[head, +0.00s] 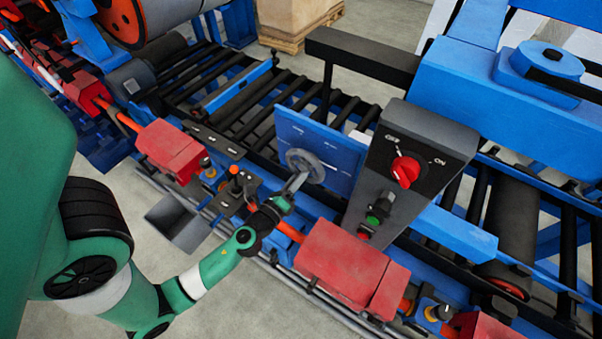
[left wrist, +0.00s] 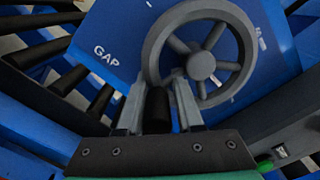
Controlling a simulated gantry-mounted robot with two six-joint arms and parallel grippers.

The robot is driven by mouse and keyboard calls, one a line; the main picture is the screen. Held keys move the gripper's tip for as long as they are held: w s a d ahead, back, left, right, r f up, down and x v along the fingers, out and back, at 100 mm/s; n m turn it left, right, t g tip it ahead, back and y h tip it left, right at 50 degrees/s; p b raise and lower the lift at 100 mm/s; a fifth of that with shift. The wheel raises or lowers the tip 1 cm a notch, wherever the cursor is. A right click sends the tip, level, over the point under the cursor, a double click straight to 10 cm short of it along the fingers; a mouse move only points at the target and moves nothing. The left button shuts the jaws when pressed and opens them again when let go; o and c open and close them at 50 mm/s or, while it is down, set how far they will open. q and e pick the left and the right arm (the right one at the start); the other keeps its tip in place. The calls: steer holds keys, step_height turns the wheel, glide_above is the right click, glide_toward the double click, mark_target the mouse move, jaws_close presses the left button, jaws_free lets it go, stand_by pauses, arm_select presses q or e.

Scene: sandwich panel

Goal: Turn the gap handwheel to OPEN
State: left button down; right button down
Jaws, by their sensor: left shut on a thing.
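The gap handwheel (head: 308,164) is a grey spoked wheel on a tilted blue panel (head: 343,167) in the middle of the head view. In the left wrist view the handwheel (left wrist: 202,65) fills the upper right, with its hub and spokes showing and the word GAP on the panel to its left. My left gripper (head: 296,183) reaches the wheel's lower side. In the wrist view its two fingers (left wrist: 158,90) close around the wheel's dark handle (left wrist: 158,112) at the lower left of the rim. The panel's small white marks are too small to read, and no OPEN label is legible. My right gripper is out of view.
Right of the wheel stands a dark grey control box (head: 412,160) with a red OFF/ON rotary switch (head: 405,171) and a green button (head: 374,217). Red housings (head: 340,262) line the front edge. A roller conveyor (head: 222,85) runs behind.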

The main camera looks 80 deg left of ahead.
arm_select(q)
steer(key=c, duration=0.8)
jaws_free()
steer(key=shift+s+f, duration=0.1)
steer(key=shift+f, duration=0.35)
steer(key=shift+o, duration=0.6)
steer(key=shift+r, duration=0.1)
steer(key=shift+d, duration=0.1)
steer(key=b+v, duration=0.3)
steer(key=v, duration=0.8)
steer(key=shift+d+r+b, duration=0.2)
steer(key=shift+b, duration=0.1)
steer(key=shift+s, duration=0.1)
